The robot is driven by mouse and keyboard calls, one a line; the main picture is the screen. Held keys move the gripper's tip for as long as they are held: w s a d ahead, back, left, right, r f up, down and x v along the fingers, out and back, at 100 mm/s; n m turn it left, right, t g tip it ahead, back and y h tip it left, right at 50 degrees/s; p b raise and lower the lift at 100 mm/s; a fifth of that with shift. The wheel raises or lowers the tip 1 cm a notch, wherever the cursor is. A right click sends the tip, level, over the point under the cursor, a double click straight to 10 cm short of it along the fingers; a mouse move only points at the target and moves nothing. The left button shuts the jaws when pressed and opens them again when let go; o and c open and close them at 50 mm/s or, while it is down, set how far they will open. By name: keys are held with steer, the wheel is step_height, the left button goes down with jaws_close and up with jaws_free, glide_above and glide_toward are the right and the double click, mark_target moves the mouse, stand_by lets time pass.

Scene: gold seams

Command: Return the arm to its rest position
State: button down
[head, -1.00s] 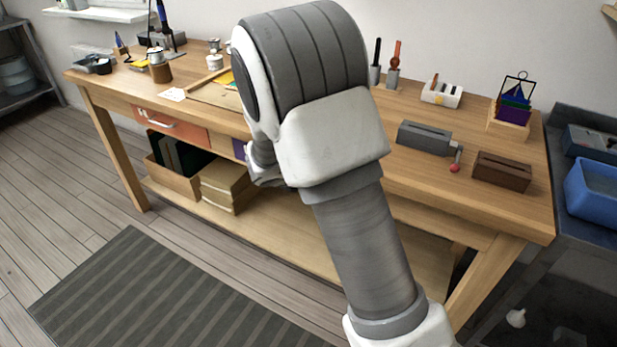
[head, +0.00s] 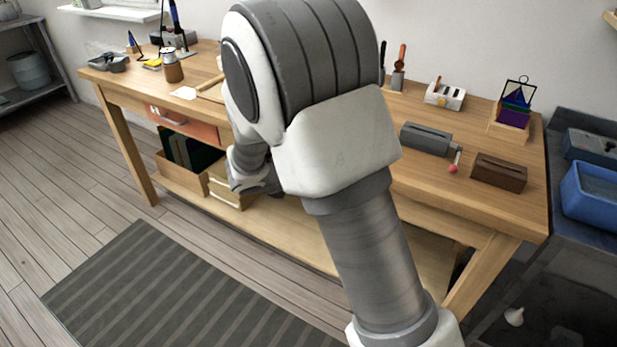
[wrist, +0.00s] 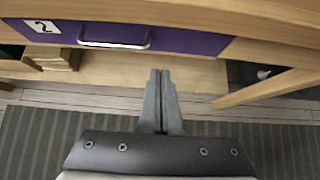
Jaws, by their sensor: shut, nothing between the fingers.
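My gripper (wrist: 160,76) shows in the wrist view with its two fingers together and nothing between them. It is in front of the wooden workbench, below the level of a purple drawer (wrist: 185,41) with a metal handle. The drawer has a label with the number 2 and looks shut. In the head view my arm is folded and fills the middle of the picture. It hides part of the bench and the fingertips of my gripper.
The workbench (head: 445,219) holds a grey box with a red-knobbed crank (head: 428,138), a brown box (head: 499,171) and small tools. Its lower shelf (head: 290,221) carries boxes. A blue bin (head: 590,190) stands at right. A striped mat (head: 150,290) lies on open floor at front left.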

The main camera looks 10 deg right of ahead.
steer(key=s+d+r+m+g+y+p, duration=0.1)
steer(key=s+d+r+m, duration=0.2)
steer(key=s+r+m, duration=0.4)
steer(key=s+d+r+m+g, duration=0.2)
steer(key=s+d+r+m, duration=0.2)
steer(key=s+r+m, duration=0.25)
steer(key=s+a+r+m+t+y, duration=0.1)
steer(key=s+r+m+y, duration=0.15)
steer(key=s+m, duration=0.5)
steer(key=s+r+m+y, duration=0.2)
steer(key=s+r+m, duration=0.1)
steer(key=s+m, duration=0.4)
step_height(320, 180, up, 19)
steer(key=s+p, duration=0.1)
steer(key=p, duration=1.7)
steer(key=shift+s+a+f+y, duration=0.15)
steer(key=shift+s+a+y, duration=0.1)
steer(key=shift+a+y, duration=0.1)
